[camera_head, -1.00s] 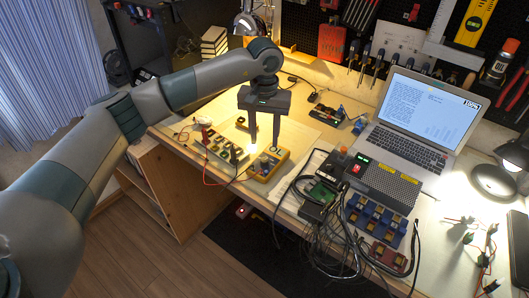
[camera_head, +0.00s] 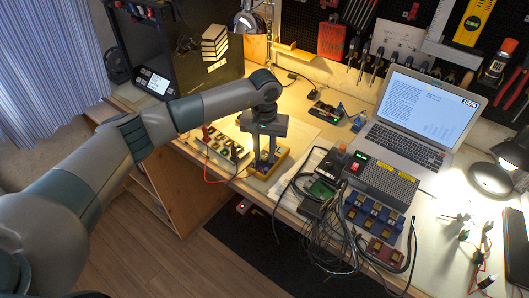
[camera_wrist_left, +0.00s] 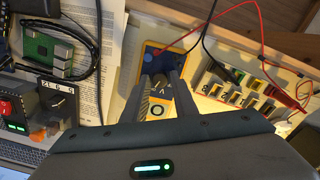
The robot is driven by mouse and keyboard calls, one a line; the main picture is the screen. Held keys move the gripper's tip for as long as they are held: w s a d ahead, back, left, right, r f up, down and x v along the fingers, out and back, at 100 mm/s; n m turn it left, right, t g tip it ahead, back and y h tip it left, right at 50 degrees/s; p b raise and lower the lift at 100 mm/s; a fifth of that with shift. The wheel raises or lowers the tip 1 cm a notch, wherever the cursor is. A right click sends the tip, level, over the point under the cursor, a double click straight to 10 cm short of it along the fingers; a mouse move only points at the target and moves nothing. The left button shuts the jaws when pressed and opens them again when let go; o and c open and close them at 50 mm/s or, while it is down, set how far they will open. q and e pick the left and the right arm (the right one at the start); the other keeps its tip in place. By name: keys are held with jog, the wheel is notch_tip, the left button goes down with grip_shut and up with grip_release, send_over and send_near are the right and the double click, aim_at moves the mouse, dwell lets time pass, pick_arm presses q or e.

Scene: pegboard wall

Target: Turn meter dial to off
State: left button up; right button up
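The yellow meter (camera_head: 284,155) lies on the bench, partly hidden by my gripper in the head view. In the left wrist view its yellow case (camera_wrist_left: 186,52) has a blue-grey face and a dark dial (camera_wrist_left: 159,83). My left gripper (camera_head: 264,165) points down over the meter. In the left wrist view its two fingers (camera_wrist_left: 160,78) stand apart on either side of the dial, with only a small gap; firm contact cannot be made out. My right gripper is not in view.
A board with terminals (camera_head: 224,147) and red and black leads lies left of the meter. Tangled black cables (camera_head: 325,228), a green circuit board (camera_head: 322,188) and a grey power box (camera_head: 380,180) are to the right. A laptop (camera_head: 410,125) stands behind them.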

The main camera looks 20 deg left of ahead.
pick_arm(q)
grip_shut()
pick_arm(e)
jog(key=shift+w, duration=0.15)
